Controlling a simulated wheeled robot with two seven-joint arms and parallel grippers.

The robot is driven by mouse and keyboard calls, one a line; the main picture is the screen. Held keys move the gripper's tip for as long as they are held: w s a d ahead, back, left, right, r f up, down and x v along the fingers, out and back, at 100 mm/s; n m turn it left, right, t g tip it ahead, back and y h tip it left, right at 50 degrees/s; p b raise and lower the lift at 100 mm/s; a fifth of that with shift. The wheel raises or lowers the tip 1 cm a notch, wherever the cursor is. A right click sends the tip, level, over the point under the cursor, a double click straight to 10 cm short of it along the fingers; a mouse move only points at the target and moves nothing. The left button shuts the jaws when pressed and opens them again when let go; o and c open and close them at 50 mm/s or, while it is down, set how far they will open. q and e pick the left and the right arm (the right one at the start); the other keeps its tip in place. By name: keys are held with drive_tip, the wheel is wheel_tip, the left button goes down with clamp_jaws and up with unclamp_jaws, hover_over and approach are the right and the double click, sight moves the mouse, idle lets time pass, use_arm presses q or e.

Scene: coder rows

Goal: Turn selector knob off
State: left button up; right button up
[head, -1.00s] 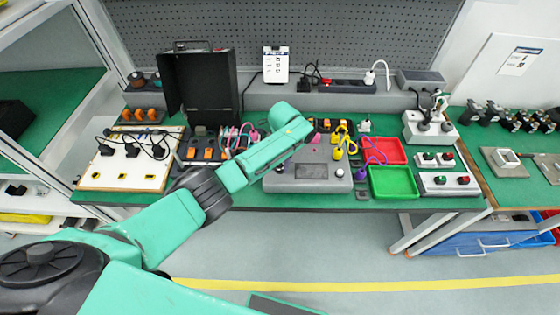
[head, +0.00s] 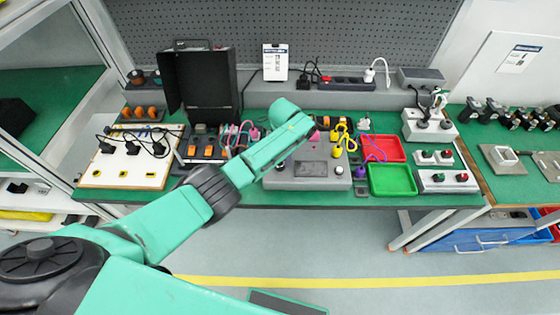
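A grey control box (head: 308,181) sits on the green bench in the middle of the head view. It has a dark display panel (head: 311,169), a dark round knob (head: 280,167) on its left and a pale round knob (head: 339,170) on its right. I cannot tell which one is the selector or how it is set. My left arm reaches from the lower left over the box's left part. My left gripper (head: 312,132) is at the arm's far end, above the box's back edge, and its fingers are mostly hidden. My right gripper is out of view.
A green tray (head: 392,193) and a red tray (head: 381,144) lie right of the box. Switch boxes (head: 448,188) stand farther right. Yellow and purple cables (head: 374,150) lie behind and beside the box. An open black case (head: 203,84) stands at the back left.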

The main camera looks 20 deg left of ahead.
sight(282, 164)
use_arm(q)
drive_tip(key=shift+o, duration=0.6)
drive_tip(key=shift+s, duration=0.1)
wheel_tip(282, 164, up, 14)
drive_tip(key=shift+d+r+b, duration=0.25)
drive_tip(key=shift+d+b, duration=0.15)
drive_tip(key=shift+b, duration=0.05)
drive_tip(key=shift+f, duration=0.1)
